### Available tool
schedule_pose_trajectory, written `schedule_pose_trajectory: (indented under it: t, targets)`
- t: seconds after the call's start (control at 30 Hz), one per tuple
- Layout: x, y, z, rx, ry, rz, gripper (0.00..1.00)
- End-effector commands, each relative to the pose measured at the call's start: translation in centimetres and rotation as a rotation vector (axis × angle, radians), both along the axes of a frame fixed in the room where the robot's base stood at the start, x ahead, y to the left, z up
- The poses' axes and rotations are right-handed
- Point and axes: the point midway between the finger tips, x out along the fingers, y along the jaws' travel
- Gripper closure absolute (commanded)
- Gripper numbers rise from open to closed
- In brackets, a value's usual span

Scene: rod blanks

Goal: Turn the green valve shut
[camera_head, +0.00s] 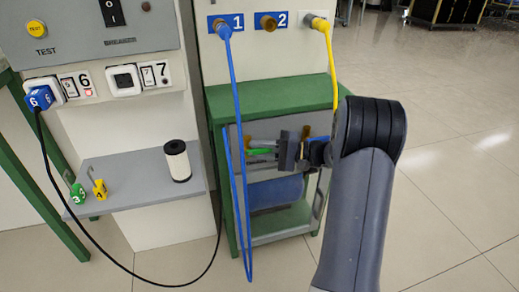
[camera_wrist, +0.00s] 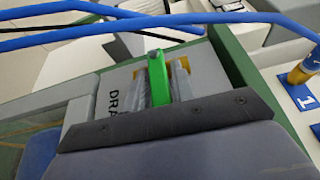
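The green valve handle (camera_wrist: 158,80) stands out from a grey panel lettered "DRA…", the rest of the word being hidden. It also shows in the head view (camera_head: 260,151), low inside the green-framed stand. My gripper (camera_head: 262,150) reaches in from the right, with one finger on each side of the handle. In the wrist view my gripper's fingers (camera_wrist: 161,86) lie close against both sides of the green handle, and no clear gap shows. A brass-coloured part (camera_wrist: 181,66) sits just behind the right finger. The valve's body is mostly hidden.
A blue cable (camera_head: 240,150) hangs from socket 1 in a long loop past the stand, left of my gripper; it crosses the wrist view's top. A yellow cable (camera_head: 331,60) hangs near my arm. A blue cylinder (camera_head: 274,192) lies below. Open floor (camera_head: 450,200) is at right.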

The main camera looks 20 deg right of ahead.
Motion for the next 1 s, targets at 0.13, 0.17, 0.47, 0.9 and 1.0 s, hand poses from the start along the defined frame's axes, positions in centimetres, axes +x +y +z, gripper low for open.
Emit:
schedule_pose_trajectory:
  t: [0.13,0.17,0.47,0.9,1.0]
  targets:
    - [0.0,0.0,0.0,-0.001,-0.001,0.000,0.63]
    - [0.0,0.0,0.0,-0.001,-0.001,-0.001,0.62]
    - [0.0,0.0,0.6,-0.002,-0.002,-0.001,0.62]
    - [0.0,0.0,8.9,0.002,-0.009,0.002,0.62]
    - [0.0,0.0,10.0,0.002,-0.012,0.001,0.74]
